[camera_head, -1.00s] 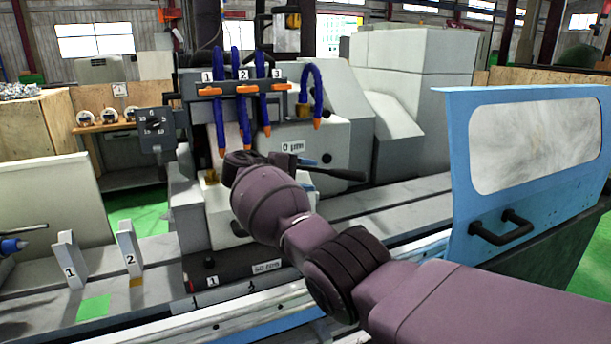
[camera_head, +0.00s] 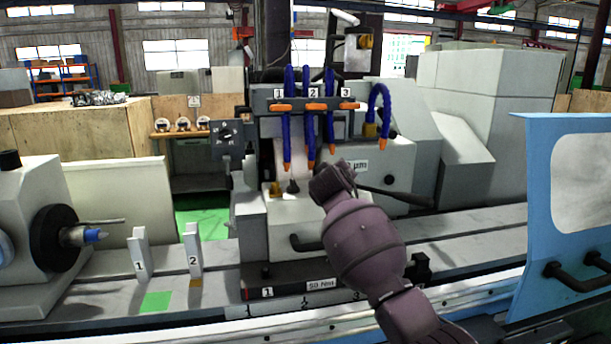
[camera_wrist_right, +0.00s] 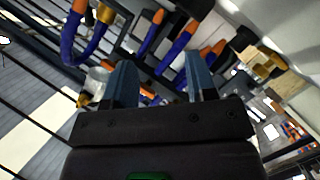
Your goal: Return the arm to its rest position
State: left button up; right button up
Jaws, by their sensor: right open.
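My right arm comes in from the bottom in the head view, its dark purple wrist (camera_head: 366,240) in front of the grinder's wheel head (camera_head: 305,220). My right gripper (camera_wrist_right: 160,82) shows in the wrist view with two blue-grey fingers apart and nothing between them. In the head view its fingers are hardly visible, hidden by the wrist. Blue coolant hoses (camera_head: 309,115) with orange tips are just behind and above the gripper; they also show beyond the fingers in the wrist view (camera_wrist_right: 170,55). My left gripper is not in view.
A black lever (camera_head: 395,197) sticks out right of my wrist. The blue guard door (camera_head: 560,200) stands at the right. Supports 1 (camera_head: 140,253) and 2 (camera_head: 193,250) stand on the grinder table, with the workhead (camera_head: 40,225) at far left. Open space lies in front of the machine.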

jog(key=s+d+f+m+g, duration=0.1)
jog(key=s+d+f, duration=0.5)
jog(key=s+f, duration=0.7)
jog(key=s+d+f+m+g+y, duration=0.1)
jog(key=s+d+f+m, duration=0.2)
jog(key=s+d+f, duration=0.4)
jog(key=s+d+f+m+g+y, duration=0.1)
jog(key=s+d+f, duration=0.6)
jog(key=s+f, duration=1.4)
jog(key=s+m, duration=0.1)
jog(key=s, duration=0.8)
jog(key=shift+s+f+g, duration=0.2)
jog(key=shift+s+g, duration=0.1)
jog(key=shift+s, duration=0.1)
jog(key=shift+c, duration=0.9)
jog(key=shift+w+a, duration=0.15)
